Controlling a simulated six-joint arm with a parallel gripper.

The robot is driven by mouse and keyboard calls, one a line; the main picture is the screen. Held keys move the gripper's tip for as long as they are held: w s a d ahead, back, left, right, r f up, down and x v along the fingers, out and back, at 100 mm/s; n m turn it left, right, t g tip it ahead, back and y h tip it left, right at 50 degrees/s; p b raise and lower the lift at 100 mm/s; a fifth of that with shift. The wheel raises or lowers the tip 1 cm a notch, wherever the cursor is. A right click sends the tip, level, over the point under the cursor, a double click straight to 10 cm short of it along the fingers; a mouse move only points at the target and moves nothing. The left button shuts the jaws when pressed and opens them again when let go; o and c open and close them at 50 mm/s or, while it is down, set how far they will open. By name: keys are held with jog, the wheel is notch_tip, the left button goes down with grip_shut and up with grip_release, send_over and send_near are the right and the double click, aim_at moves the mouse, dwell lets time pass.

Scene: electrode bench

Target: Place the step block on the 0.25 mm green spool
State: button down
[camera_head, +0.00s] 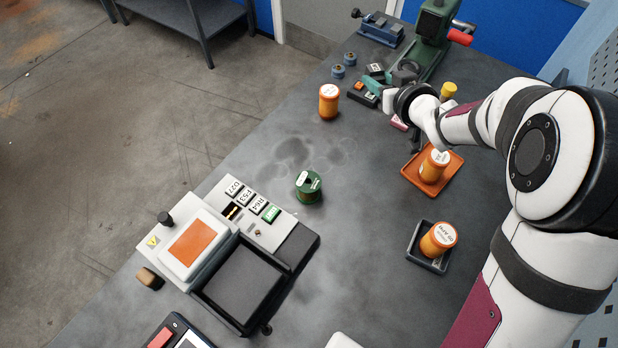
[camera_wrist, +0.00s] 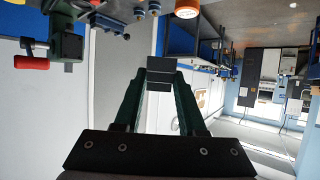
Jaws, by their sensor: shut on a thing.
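The green spool (camera_head: 308,187) stands upright on the bench just right of the control box, with a white label on top that is too small to read. My gripper (camera_wrist: 161,80) is shut on a dark grey block (camera_wrist: 161,66), taken to be the step block, held between its two fingertips in the wrist view. In the head view my gripper (camera_head: 374,87) is at the back of the bench, far up and right of the green spool. There I cannot clearly tell the held block from the small dark items around the fingers.
An orange spool (camera_head: 329,102) stands left of my gripper. Other orange spools stand in an orange tray (camera_head: 411,181) and a black tray (camera_head: 431,264). A control box (camera_head: 222,263) is left of the green spool. A green press (camera_head: 433,37) stands behind. Bench between is clear.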

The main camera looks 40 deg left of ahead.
jog(key=s+d+f+n+g+y, duration=0.2)
jog(key=s+d+n+g, duration=0.2)
jog(key=s, duration=0.4)
jog(key=s+d+f+n+g+y, duration=0.1)
jog(key=s+d+f+n+g, duration=0.1)
jog(key=s+d+n+g, duration=0.35)
jog(key=m+t, duration=0.1)
send_over(314, 185)
jog(key=f, duration=0.6)
jog(key=shift+w+d+f, duration=0.1)
jog(key=shift+d, duration=0.25)
jog(key=f, duration=0.4)
jog(key=shift+a, duration=0.35)
jog(key=shift+f, duration=0.2)
jog(key=shift+f, duration=0.2)
jog(key=shift+c, duration=2.4)
grip_release()
